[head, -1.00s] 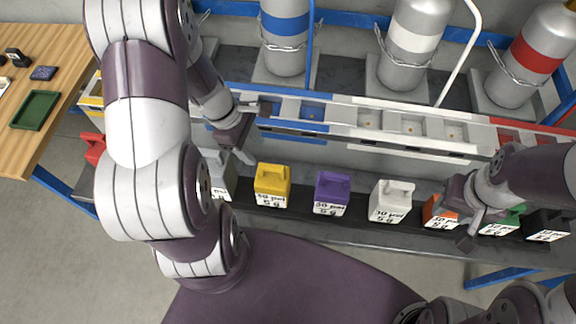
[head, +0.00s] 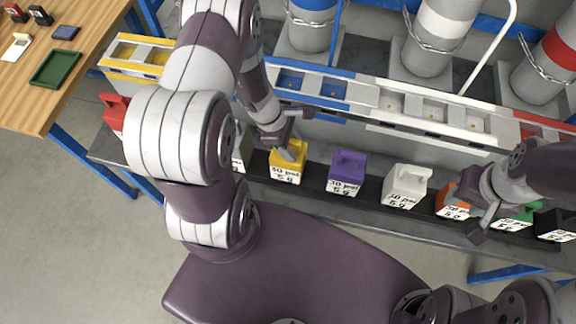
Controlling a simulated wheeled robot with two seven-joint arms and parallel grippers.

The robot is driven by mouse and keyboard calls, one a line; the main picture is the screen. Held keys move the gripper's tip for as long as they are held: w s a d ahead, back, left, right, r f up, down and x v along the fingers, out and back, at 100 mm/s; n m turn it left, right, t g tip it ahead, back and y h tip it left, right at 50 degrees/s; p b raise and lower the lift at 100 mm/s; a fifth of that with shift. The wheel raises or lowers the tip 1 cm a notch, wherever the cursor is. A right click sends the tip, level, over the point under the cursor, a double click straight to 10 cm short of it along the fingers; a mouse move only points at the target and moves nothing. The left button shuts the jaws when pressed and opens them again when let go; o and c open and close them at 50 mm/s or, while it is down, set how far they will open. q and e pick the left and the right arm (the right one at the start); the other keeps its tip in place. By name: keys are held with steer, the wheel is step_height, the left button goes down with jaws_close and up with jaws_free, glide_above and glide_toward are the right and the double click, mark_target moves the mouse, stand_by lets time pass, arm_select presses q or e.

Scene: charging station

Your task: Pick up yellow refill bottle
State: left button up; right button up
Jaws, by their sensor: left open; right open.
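The yellow refill bottle (head: 287,170) stands upright on the dark shelf, with a white label on its front and a handle on top. My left gripper (head: 287,150) is open and directly at the top of the yellow bottle, partly hiding its handle. I cannot tell if the fingers touch it. My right gripper (head: 478,222) is open at the right, by the orange bottle (head: 453,202) and the green bottle (head: 514,219).
A purple bottle (head: 346,174) and a white bottle (head: 406,187) stand right of the yellow one. A grey bottle (head: 241,150) is close on its left, partly behind my arm. Divided rails (head: 435,138) run behind the row. A black bottle (head: 555,225) is far right.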

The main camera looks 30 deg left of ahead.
arm_select(q)
steer(key=shift+w, duration=0.1)
steer(key=shift+d, duration=0.1)
steer(key=c, duration=0.3)
jaws_close()
steer(key=shift+r, duration=0.1)
stand_by(0.8)
